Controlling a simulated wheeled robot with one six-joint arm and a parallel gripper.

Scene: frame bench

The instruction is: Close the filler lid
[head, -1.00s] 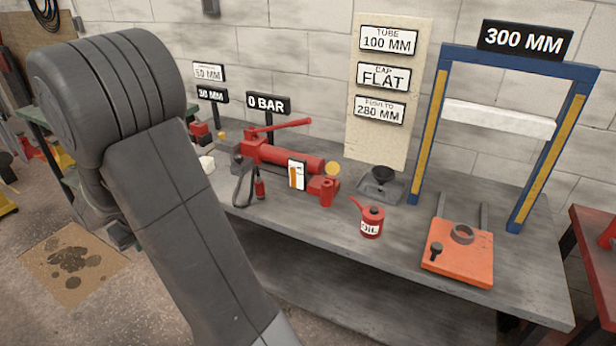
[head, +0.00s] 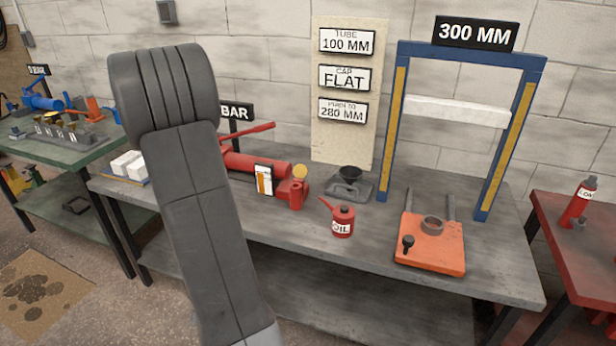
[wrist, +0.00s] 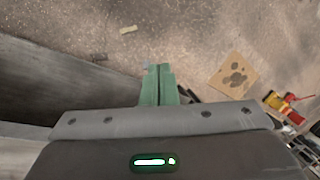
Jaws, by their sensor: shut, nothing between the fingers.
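The red hand pump (head: 258,165) lies on the grey bench, its left part hidden behind my arm. A round yellow-gold disc (head: 300,171) stands up at the right end of its cylinder. It may be the filler lid, but I cannot tell for sure. My gripper is out of the head view. In the wrist view my gripper (wrist: 158,72) has its green fingers together with nothing between them, above the floor. The pump does not show in that view.
A red oil can (head: 342,221), a dark funnel on a tray (head: 350,187) and an orange plate (head: 430,250) stand on the bench (head: 375,240). A blue frame (head: 390,130) rises behind. A green table (head: 60,150) is left, a red one (head: 575,235) right.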

